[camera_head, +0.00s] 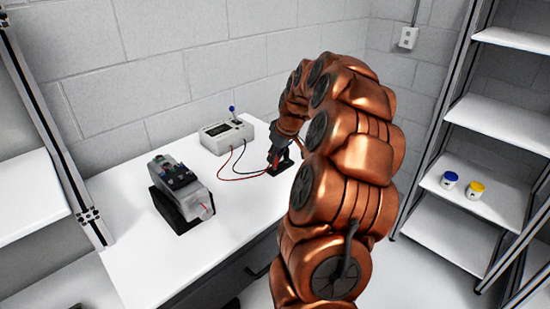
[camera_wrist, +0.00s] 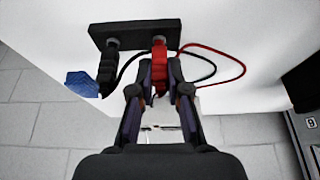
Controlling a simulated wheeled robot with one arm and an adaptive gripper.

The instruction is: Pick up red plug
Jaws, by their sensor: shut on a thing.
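The red plug (camera_wrist: 159,62) stands in a dark holder (camera_wrist: 135,31) in the wrist view, with a red cable running off to the right. My gripper (camera_wrist: 158,75) is shut on the red plug, one finger on each side of it. A black plug (camera_wrist: 107,65) stands beside it in the same holder, to the left, apart from my fingers. In the head view my gripper (camera_head: 277,155) is at the holder (camera_head: 282,169) on the white table, and my arm hides part of this area. The red plug is hardly visible there.
A white meter box (camera_head: 226,134) with a blue-knobbed lever stands behind on the table (camera_head: 130,250), joined to red and black cables. A grey servo device (camera_head: 182,190) sits to the left. Shelves (camera_head: 450,185) with blue and yellow jars stand at the right. The table's front is clear.

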